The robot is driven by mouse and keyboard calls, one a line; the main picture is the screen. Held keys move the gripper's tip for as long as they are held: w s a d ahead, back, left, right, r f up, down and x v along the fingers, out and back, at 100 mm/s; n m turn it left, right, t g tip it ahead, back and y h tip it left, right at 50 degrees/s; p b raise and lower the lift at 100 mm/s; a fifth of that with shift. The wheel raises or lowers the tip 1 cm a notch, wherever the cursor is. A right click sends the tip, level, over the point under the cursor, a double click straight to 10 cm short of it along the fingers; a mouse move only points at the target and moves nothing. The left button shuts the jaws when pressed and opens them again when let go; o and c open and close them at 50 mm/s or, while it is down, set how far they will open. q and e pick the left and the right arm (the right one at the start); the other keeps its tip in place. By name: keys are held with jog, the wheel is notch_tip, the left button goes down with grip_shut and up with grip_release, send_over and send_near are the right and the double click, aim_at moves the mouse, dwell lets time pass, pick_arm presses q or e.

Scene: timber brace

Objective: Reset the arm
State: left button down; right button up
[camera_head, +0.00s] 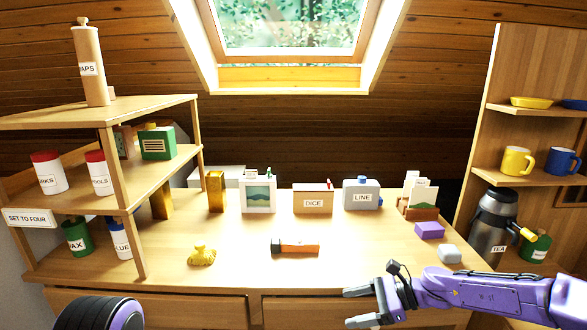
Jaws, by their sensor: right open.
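My right arm is purple and comes in from the right edge, low in front of the desk. Its gripper (358,306) points left with its grey fingers apart, and nothing is between them. It is near the desk's front edge, clear of the objects on top. At the bottom left a black and purple rounded part of my own body shows. My left gripper is not seen.
The wooden desk (345,245) holds an orange and dark tool (295,246), a yellow lump (201,255), a DICE box (313,200), a LINE box (361,195) and a purple block (429,230). Shelves (120,200) stand left; a TEA flask (492,228) stands right.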

jog(key=s+d+f+n+t+h, duration=0.15)
jog(key=s+f+h, duration=0.4)
jog(key=f, duration=0.55)
jog(key=s+d+f+n+t+h, duration=0.1)
jog(key=s+d+f+n+h, duration=0.1)
jog(key=s+f+h, duration=0.6)
jog(key=s+d+f+n+h, duration=0.1)
jog(key=s+d+f+n, duration=0.1)
jog(key=s+d, duration=0.2)
jog(key=s+d+f+n+g, duration=0.1)
jog(key=s+d+n, duration=0.2)
jog(key=s, duration=0.8)
jog(key=s+d+f+n+h, duration=0.1)
jog(key=s+d, duration=0.3)
jog(key=s, duration=0.4)
jog(key=shift+s+d+f+n+h, duration=0.2)
jog(key=shift+d+f+n+h, duration=0.2)
jog(key=shift+f+n, duration=0.4)
